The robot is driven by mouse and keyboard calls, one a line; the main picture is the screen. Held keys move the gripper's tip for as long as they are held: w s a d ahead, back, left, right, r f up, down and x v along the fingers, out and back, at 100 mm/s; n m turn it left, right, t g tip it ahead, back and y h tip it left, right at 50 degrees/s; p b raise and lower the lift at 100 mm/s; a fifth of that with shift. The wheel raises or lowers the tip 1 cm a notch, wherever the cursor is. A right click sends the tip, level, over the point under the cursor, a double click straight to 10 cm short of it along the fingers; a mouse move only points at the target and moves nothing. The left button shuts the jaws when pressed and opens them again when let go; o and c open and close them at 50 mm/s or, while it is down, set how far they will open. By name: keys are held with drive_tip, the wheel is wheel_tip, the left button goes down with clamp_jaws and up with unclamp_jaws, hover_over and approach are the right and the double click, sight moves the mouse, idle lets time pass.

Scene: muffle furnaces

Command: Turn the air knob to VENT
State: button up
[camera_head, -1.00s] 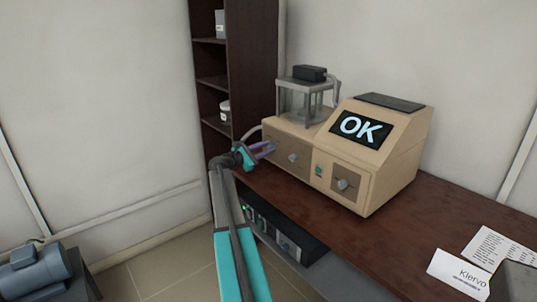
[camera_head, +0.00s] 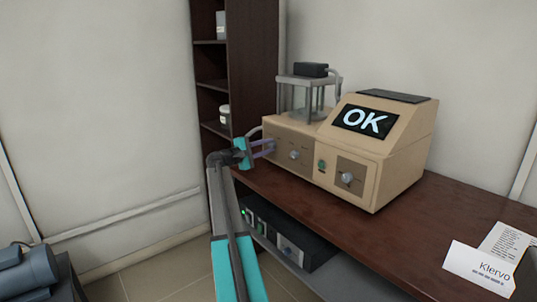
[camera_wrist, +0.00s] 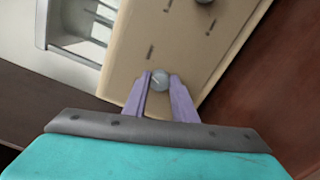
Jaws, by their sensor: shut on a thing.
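My gripper (camera_head: 275,149) is at the left end of the front of a beige instrument (camera_head: 387,151). In the wrist view the purple fingers of my gripper (camera_wrist: 159,84) are shut on a small round grey knob (camera_wrist: 159,77) with a light mark on its face. In the head view the fingers hide this knob. A second grey knob (camera_head: 294,155), to the right on the same panel, also shows at the top of the wrist view (camera_wrist: 205,2). Labels around the knobs are too small to read, so I cannot tell which says VENT.
The instrument has an OK screen (camera_head: 364,120), a green button (camera_head: 322,165) and another knob (camera_head: 347,178). A glass chamber (camera_head: 302,95) stands on its left part. A dark shelf (camera_head: 250,60) is behind. A Klervo card (camera_head: 480,271) lies on the brown bench (camera_head: 400,230).

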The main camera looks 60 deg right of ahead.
drive_tip(key=shift+s+f+m+b, duration=0.1)
drive_tip(key=shift+f+m+b, duration=0.1)
drive_tip(key=shift+m+b, duration=1.25)
drive_tip(key=shift+s+f+m+b, duration=0.1)
drive_tip(key=shift+f+m+b, duration=0.1)
drive_tip(key=shift+m+b, duration=1.25)
drive_tip(key=shift+r, duration=0.1)
drive_tip(key=o, duration=1)
drive_tip(key=shift+o, duration=0.2)
drive_tip(key=shift+r, duration=0.15)
drive_tip(key=shift+w+a, duration=0.1)
drive_tip(key=v, duration=1.3)
drive_tip(key=shift+a+p, duration=0.3)
drive_tip(key=shift+p, duration=0.05)
